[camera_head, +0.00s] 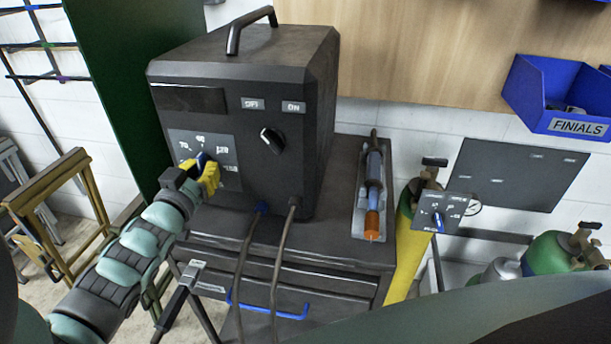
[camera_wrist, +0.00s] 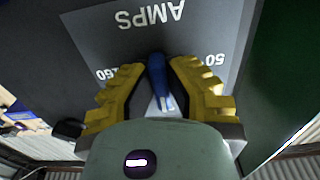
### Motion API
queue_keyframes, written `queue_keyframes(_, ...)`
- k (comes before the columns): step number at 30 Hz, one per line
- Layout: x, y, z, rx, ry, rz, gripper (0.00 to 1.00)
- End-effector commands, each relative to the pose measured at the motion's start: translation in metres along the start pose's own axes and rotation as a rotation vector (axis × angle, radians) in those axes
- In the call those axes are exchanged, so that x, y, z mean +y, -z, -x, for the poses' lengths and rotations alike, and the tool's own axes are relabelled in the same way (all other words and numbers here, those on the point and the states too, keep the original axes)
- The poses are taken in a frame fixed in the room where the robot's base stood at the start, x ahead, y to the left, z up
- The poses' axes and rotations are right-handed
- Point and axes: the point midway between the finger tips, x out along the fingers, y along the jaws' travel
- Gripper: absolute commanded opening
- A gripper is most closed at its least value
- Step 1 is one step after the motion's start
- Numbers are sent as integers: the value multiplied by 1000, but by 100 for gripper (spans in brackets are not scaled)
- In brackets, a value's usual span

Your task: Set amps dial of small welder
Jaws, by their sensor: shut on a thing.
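The small welder (camera_head: 240,107) is a dark box with a top handle, standing on a dark cart. Its amps dial (camera_head: 203,159) is a blue knob on a grey scale plate (camera_head: 222,149) at the front's left side. In the wrist view the blue dial (camera_wrist: 157,75) has a pale pointer line and sits between the yellow fingers, below the upside-down word AMPS. My gripper (camera_head: 207,172) is at the dial and shut on it; the fingers also show in the wrist view (camera_wrist: 157,92). Part of the scale is hidden behind the fingers.
A black switch knob (camera_head: 272,139) sits right of the dial, below OFF and ON labels. Two cables (camera_head: 281,240) hang from the welder's front. A torch in a tray (camera_head: 371,195) lies on the cart (camera_head: 345,165). Gas cylinders (camera_head: 407,232) stand to the right.

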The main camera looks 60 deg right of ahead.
Motion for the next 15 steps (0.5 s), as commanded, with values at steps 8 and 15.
queue_keyframes(8, -2, -3, 1, -8, 6, 0, 22)
queue_keyframes(15, -1, -2, 0, -4, 3, -1, 43)
